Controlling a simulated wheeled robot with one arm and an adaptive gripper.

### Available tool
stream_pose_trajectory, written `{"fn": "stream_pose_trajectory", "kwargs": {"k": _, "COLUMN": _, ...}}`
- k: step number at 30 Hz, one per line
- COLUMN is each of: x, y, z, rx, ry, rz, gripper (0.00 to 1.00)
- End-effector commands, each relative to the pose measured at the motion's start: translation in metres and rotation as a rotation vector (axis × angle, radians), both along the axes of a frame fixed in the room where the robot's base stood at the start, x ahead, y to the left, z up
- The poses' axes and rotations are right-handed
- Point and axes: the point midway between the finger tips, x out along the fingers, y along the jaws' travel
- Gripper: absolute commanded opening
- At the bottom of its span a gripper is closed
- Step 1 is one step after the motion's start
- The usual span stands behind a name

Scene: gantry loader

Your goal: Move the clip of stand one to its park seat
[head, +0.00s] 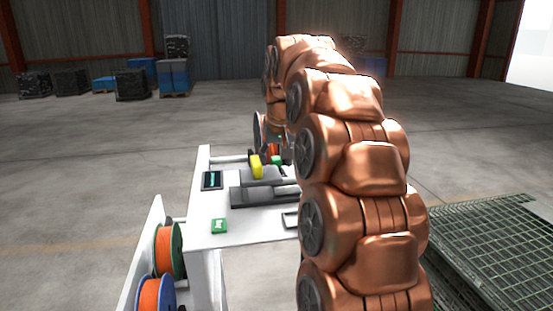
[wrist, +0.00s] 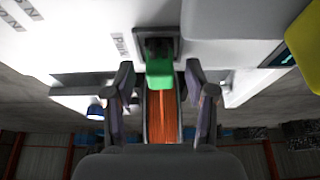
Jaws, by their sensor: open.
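A green block (wrist: 160,72), which looks like the clip, sits at a dark seat (wrist: 158,46) in the wrist view. It shows small in the head view (head: 276,160). My gripper (wrist: 162,85) is open, with one dark finger on each side of the green block. Visible gaps separate the fingers from it. An orange spool (wrist: 162,116) shows behind the block, between the fingers. I cannot tell how deep the block sits in the seat. My arm hides much of the work area in the head view.
A yellow block (head: 256,167) stands close by on a grey fixture (head: 262,194). The white table (head: 205,238) also bears a small dark screen (head: 212,180) and a green tile (head: 219,226). Orange spools (head: 168,251) hang at its near left. Green grating (head: 490,240) lies at right.

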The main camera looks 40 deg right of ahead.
Motion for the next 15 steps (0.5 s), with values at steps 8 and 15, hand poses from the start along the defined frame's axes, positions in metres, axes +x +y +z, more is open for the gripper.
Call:
{"fn": "stream_pose_trajectory", "kwargs": {"k": 8, "x": -0.001, "y": 0.000, "z": 0.003, "rx": 0.000, "ry": 0.000, "rz": 0.000, "gripper": 0.55}}
{"fn": "stream_pose_trajectory", "kwargs": {"k": 15, "x": -0.010, "y": 0.005, "z": 0.032, "rx": -0.003, "ry": -0.006, "rz": 0.000, "gripper": 0.55}}
